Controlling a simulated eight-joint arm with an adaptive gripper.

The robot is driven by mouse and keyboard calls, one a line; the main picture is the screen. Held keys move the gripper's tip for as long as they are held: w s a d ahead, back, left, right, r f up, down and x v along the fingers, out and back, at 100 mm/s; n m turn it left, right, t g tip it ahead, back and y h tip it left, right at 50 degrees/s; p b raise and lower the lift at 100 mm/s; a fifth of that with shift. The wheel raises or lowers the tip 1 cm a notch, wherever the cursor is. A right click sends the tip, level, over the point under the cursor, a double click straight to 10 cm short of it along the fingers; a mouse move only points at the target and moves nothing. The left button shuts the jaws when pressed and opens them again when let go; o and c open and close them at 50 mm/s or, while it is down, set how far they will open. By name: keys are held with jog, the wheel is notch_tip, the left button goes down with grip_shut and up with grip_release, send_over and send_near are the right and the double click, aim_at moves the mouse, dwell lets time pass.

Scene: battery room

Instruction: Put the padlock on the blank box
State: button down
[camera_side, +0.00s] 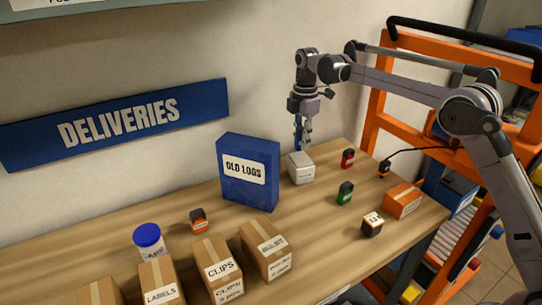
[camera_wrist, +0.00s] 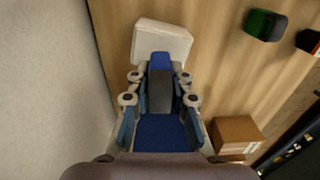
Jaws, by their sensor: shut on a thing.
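The blank box (camera_side: 301,168) is a plain off-white box on the wooden table, right of the blue OLD LOGS box. It also shows at the top of the wrist view (camera_wrist: 162,38). My gripper (camera_side: 303,142) points down just above the blank box, near its back. In the wrist view my gripper (camera_wrist: 159,88) is shut on a blue and dark grey thing, which appears to be the padlock (camera_wrist: 160,62). The padlock overlaps the near edge of the blank box in that view. I cannot tell whether they touch. The fingers partly hide the padlock in the side view.
The blue OLD LOGS box (camera_side: 247,190) stands close left of the blank box. A red item (camera_side: 347,158), a green item (camera_side: 345,193), a black item (camera_side: 372,225) and an orange box (camera_side: 402,201) stand to the right. Several cardboard boxes line the front. The wall is close behind.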

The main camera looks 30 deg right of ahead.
aim_at(303, 129)
jog(key=shift+f, duration=1.55)
jog(key=shift+f, duration=0.15)
jog(key=c, duration=1.2)
grip_release()
notch_tip(303, 129, up, 12)
jog(key=shift+r, duration=0.15)
